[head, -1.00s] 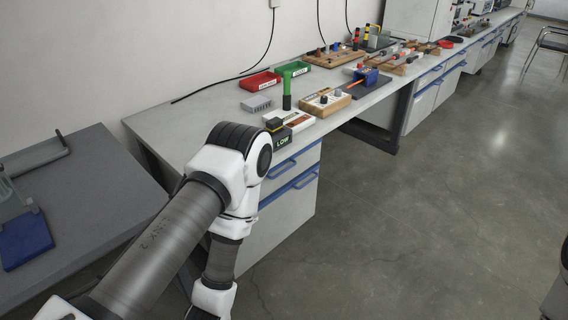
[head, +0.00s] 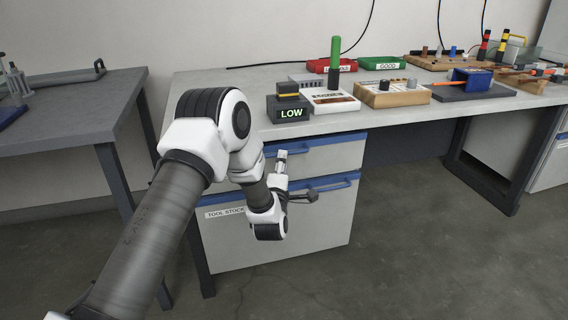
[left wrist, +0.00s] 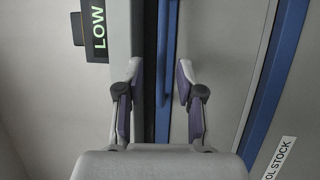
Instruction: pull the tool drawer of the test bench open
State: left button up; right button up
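The test bench (head: 205,85) stands ahead with a grey upper drawer (head: 335,157) that looks shut. A blue bar handle (head: 335,141) runs along its top edge; it also shows in the left wrist view (left wrist: 164,60). Below is a larger grey front (head: 320,225) with a blue strip and a TOOL STOCK label (head: 225,212). My left gripper (head: 298,176) is in front of the drawers. In the left wrist view its two fingers (left wrist: 160,78) are spread, with the blue handle between them in the picture. Contact is not visible. My right gripper is not in view.
On the bench top stand a LOW display box (head: 288,110), a green-handled tool (head: 335,60), red (head: 345,65) and green (head: 382,63) bins and a wooden block (head: 392,96). A grey side table (head: 70,110) stands left. The floor in front is open.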

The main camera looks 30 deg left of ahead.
pick_arm(q)
jog(key=x, duration=0.4)
jog(key=shift+a+f+b, duration=0.15)
jog(key=shift+b, duration=0.15)
jog(key=shift+w, duration=0.2)
grip_shut()
